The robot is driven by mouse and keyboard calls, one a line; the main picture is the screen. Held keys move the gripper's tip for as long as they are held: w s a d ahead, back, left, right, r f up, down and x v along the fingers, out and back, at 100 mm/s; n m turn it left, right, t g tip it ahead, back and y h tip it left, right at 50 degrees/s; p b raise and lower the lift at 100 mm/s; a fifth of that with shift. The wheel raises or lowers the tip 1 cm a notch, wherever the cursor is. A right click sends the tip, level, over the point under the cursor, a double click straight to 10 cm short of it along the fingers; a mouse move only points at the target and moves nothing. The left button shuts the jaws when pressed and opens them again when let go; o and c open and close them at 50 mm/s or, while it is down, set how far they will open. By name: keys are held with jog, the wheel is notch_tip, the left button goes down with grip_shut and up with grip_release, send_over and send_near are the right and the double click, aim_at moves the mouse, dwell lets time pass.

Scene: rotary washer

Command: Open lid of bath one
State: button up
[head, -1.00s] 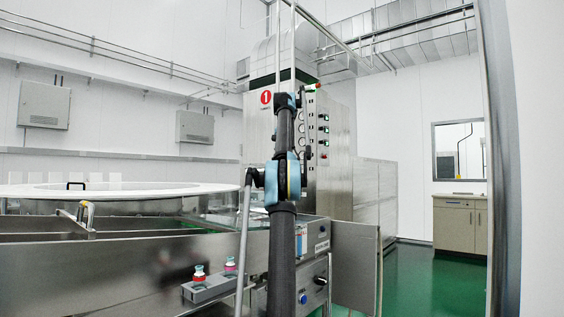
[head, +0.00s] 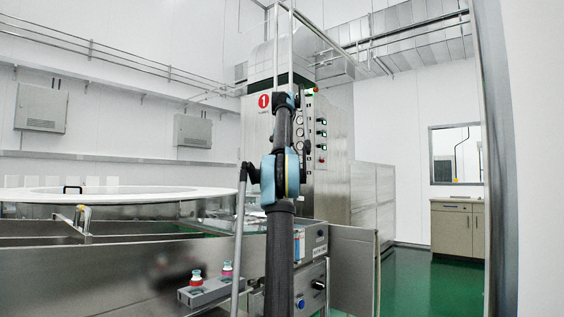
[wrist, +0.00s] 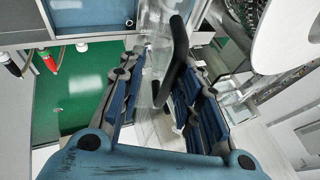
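A black bar handle (wrist: 174,62) sits on a clear see-through panel (wrist: 150,90) in the wrist view; the panel looks like a lid, though which bath it covers cannot be told. My gripper (wrist: 167,62) is open, with one blue-padded finger on each side of the handle. The handle lies between the fingers near their tips; no firm contact shows. In the head view my arm stands in the middle, and my gripper cannot be made out there. The steel washer body (head: 120,275) fills the lower left.
A white round top (head: 120,193) with a small black handle (head: 72,188) lies at left; a white disc (wrist: 290,35) shows upper right in the wrist view. Green floor is clear at right.

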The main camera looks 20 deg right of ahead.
jog(key=s+a, duration=0.2)
jog(key=s, duration=0.6)
jog(key=shift+s, duration=0.35)
jog(key=shift+s, duration=0.1)
dwell(0.3)
